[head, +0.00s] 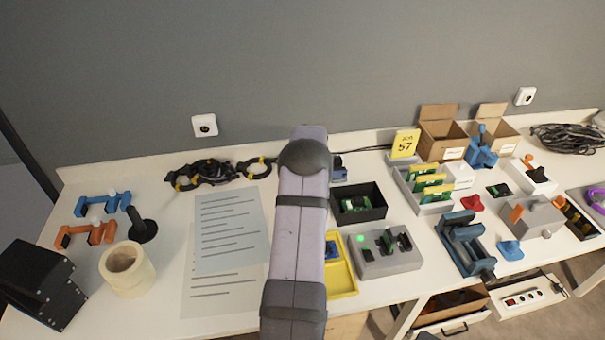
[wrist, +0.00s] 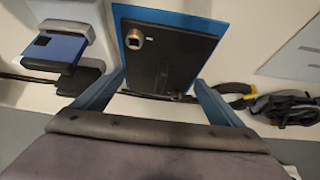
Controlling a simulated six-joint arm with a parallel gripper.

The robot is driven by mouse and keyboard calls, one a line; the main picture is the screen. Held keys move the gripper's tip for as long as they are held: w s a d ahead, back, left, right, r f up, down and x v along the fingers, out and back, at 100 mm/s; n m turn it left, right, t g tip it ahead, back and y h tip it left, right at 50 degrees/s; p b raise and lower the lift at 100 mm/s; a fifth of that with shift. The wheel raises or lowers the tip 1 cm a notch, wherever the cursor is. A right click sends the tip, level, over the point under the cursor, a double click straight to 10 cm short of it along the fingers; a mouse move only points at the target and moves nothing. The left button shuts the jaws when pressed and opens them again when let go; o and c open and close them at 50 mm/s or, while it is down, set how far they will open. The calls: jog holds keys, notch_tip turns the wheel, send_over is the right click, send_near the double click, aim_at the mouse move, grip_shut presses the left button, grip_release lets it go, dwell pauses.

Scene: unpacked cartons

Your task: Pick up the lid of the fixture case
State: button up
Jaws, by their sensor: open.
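A flat black panel with a round metal knob (wrist: 158,62) shows in the wrist view and looks like the lid. It lies on a blue sheet or tray (wrist: 208,26) whose edges show around it. My gripper (wrist: 160,82) is open, its two blue fingers reaching toward the panel's near end, one on each side. No grip shows, and I cannot tell the height of the fingers over it. In the head view my arm hides the gripper and the panel. An open black box (head: 374,214) with a green board inside stands just right of my arm and may be the case.
A grey fixture block (head: 400,262) and a yellow tray (head: 345,280) lie right of my arm. Paper sheets (head: 228,215) lie left. A blue-topped device (wrist: 55,48) and black cables (wrist: 285,105) flank the panel in the wrist view. The wall is close behind.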

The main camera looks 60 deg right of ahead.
jog(key=shift+f, duration=0.15)
jog(key=shift+c, duration=0.6)
jog(key=shift+d, duration=0.1)
jog(key=c, duration=0.7)
jog(key=shift+o, duration=0.2)
notch_tip(320, 180, up, 10)
jog(key=shift+r+b, duration=0.1)
jog(key=shift+b, duration=0.6)
jog(key=s+a+r+m+g+p, duration=0.1)
jog(key=s+m+g+p, duration=0.3)
jog(key=s+m, duration=0.5)
jog(key=s+a+m+g+p, duration=0.2)
jog(key=s+m+g+p, duration=0.3)
jog(key=s, duration=0.8)
jog(key=m+p, duration=0.2)
jog(key=m, duration=0.1)
jog(key=shift+r+m, duration=0.35)
jog(key=shift+m, duration=0.05)
